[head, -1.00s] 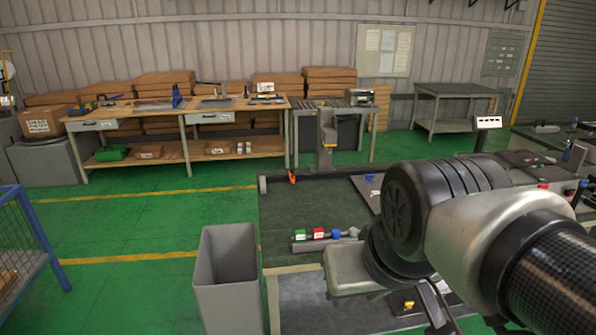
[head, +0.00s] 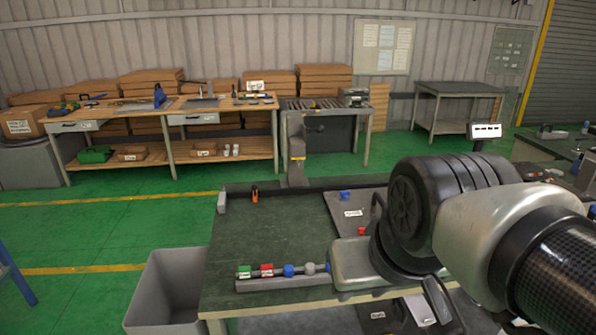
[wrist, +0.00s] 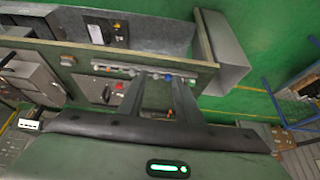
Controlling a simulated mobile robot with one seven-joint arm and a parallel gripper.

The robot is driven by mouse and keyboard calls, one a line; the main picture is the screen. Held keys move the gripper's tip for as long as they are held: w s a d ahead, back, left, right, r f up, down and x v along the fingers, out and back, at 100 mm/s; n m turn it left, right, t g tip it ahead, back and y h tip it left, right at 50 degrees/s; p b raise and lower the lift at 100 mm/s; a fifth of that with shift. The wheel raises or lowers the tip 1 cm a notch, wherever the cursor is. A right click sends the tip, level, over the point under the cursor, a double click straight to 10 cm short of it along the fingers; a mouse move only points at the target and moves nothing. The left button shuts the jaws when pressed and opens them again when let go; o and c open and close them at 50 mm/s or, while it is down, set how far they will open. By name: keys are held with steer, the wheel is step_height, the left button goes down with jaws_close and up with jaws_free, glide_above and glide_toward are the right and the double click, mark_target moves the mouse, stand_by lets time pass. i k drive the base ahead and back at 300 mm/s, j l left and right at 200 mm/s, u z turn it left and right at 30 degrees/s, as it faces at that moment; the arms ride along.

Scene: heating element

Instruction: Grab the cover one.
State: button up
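I cannot tell for sure which part is the cover. A flat grey plate (head: 350,212) with a white label lies on the green-topped workbench (head: 270,225), partly hidden behind my arm. A dark part with a white label (head: 378,315) lies on the lower level, partly hidden by my arm. The wrist view shows a dark panel with a white label (wrist: 107,31) on a grey surface, ahead of my gripper. My gripper (wrist: 159,79) is open, its two fingers apart with nothing held between them. The fingertips appear near the bench edge and a row of coloured knobs (wrist: 160,73).
The knob rail (head: 283,284) lies along the bench's front edge. A grey bin (head: 165,290) stands at the bench's left. An orange-handled tool (head: 254,194) lies at the back edge.

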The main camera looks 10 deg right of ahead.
mark_target(363, 206)
steer(key=i+l, duration=0.25)
steer(key=l, duration=0.15)
steer(key=i+l, duration=0.2)
steer(key=l, duration=0.25)
steer(key=i+l, duration=0.25)
steer(key=l, duration=0.15)
steer(key=i+l, duration=0.25)
steer(key=l, duration=0.2)
